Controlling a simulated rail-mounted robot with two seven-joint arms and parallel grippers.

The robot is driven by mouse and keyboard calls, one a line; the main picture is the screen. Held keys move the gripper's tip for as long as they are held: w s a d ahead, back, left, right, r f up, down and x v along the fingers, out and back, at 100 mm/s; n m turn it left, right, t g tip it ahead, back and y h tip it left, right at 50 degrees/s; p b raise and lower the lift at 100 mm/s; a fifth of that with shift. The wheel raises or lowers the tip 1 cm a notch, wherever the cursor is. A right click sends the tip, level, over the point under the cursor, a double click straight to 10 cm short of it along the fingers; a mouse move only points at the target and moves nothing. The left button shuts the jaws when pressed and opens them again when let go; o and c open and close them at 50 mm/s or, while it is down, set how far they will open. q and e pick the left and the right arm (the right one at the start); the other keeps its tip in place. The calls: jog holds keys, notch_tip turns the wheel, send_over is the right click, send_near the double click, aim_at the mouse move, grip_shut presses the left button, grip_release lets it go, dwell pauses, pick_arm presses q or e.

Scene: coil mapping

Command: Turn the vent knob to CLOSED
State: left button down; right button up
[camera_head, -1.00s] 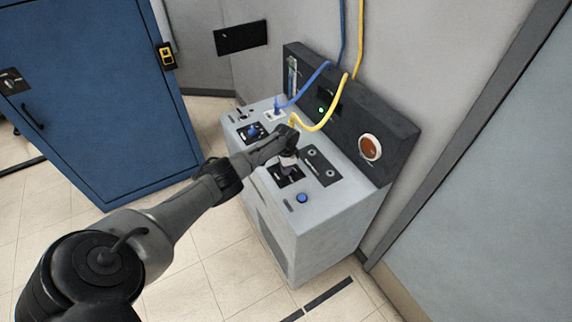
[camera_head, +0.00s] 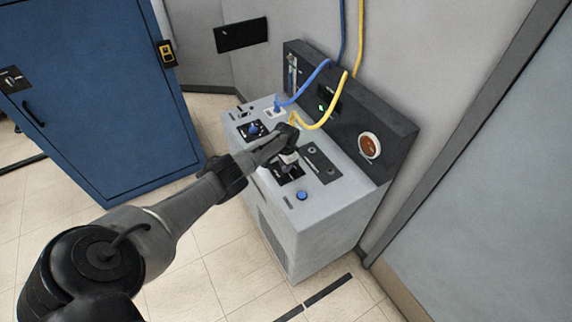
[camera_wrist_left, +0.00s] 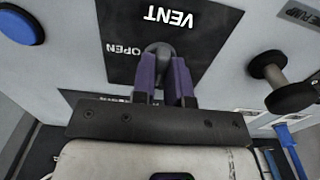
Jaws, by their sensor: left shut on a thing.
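The vent knob (camera_wrist_left: 158,52) is a grey rounded knob on a black plate (camera_wrist_left: 205,25) marked VENT and OPEN. The lettering appears upside down in the left wrist view, with OPEN on the left side of the plate. My left gripper (camera_wrist_left: 166,70) has purple fingers, shut on the knob from both sides. The lower plate lettering is mostly hidden behind the gripper, and I cannot read CLOSED. In the head view my left gripper (camera_head: 287,168) reaches down to the vent plate (camera_head: 291,179) on the grey console (camera_head: 330,213). My right gripper is not in view.
A blue button (camera_head: 302,196) and a blue knob (camera_head: 254,129) flank the vent plate. Yellow (camera_head: 328,118) and blue (camera_head: 306,87) hoses run close to the gripper. A blue cabinet (camera_head: 95,100) stands left.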

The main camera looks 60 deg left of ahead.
pick_arm(q)
jog(key=c, duration=1.1)
grip_release()
jog(key=shift+c, duration=0.2)
jog(key=shift+r+p, duration=0.35)
jog(key=shift+r, duration=0.3)
notch_tip(320, 180, up, 13)
jog(key=p, duration=0.3)
jog(key=shift+f, duration=0.15)
